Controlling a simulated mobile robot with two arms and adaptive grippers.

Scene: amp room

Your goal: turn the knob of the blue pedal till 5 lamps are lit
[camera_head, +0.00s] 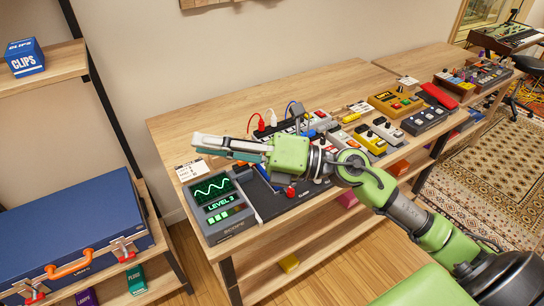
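My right arm comes in from the lower right. The meter box (219,203) has a screen with a green wave, the words LEVEL 3 and a row of small green lamps. A small blue patch (321,123) shows among the pedals behind my wrist; the blue pedal and its knob are not clearly visible. My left gripper is not in view.
A dark board (265,205) lies beside the meter, partly under my arm. A yellow pedal (396,103) and several others stand farther right on the wooden table (190,124). Red, white and blue plugs stand behind my gripper. A blue case (70,235) lies on the left shelf.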

